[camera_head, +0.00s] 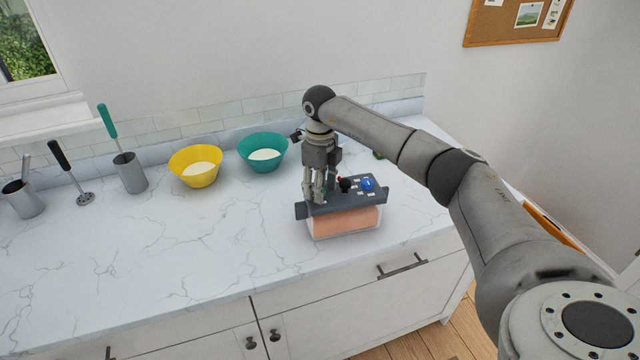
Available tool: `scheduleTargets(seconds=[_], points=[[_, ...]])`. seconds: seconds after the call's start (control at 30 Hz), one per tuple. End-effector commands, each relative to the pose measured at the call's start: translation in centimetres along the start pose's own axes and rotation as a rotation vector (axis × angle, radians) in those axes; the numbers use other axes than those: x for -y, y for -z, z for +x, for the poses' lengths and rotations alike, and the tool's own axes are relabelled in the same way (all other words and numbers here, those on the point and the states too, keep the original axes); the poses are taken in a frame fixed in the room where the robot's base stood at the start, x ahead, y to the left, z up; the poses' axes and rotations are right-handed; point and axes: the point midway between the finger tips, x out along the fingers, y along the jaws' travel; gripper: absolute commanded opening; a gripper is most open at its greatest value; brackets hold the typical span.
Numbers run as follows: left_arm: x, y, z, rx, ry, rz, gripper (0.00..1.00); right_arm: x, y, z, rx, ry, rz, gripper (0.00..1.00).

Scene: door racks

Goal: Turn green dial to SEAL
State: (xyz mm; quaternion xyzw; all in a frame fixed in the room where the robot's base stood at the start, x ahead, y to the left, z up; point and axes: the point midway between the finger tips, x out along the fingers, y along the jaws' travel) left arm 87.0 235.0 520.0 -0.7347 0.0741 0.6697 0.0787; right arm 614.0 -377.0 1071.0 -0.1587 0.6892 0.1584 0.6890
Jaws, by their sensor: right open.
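A dark control panel (352,197) sits on top of a clear box with orange-pink contents (345,222) on the counter. A blue knob (367,184), a black knob (345,185) and a small red part show on the panel. A small dark green thing (379,154) shows just behind the panel; I cannot tell if it is the green dial. No SEAL marking is readable. My right gripper (317,197) points down, open, at the panel's left end, and hides part of it. I cannot tell if its fingers touch anything. My left gripper is not in view.
A teal bowl (264,138) and a yellow bowl (182,152), both with pale contents, stand left of the panel. Grey cups with utensils (130,175) stand farther left. The front left marble counter (150,260) is clear. A backsplash wall runs behind.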

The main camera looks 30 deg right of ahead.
Motion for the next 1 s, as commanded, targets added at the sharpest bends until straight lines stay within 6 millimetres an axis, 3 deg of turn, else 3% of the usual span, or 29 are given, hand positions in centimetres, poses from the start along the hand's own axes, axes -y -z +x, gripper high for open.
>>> scheduleTargets(seconds=[0.07, 0.43, 0.77, 1.0], points=[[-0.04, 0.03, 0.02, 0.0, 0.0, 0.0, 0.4, 0.0, 0.0, 0.0, 0.0, 0.0, 0.0, 0.46], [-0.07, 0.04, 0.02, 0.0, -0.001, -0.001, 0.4, 0.0, 0.0, -0.04, 0.0, -0.001, 0.0, 0.0], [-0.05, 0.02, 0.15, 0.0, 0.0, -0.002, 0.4, 0.01, -0.01, -0.03, 0.0, 0.0, 0.047, 0.0], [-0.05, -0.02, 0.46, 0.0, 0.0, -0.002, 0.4, 0.03, -0.03, -0.03, 0.001, 0.0, 0.193, 0.0]])
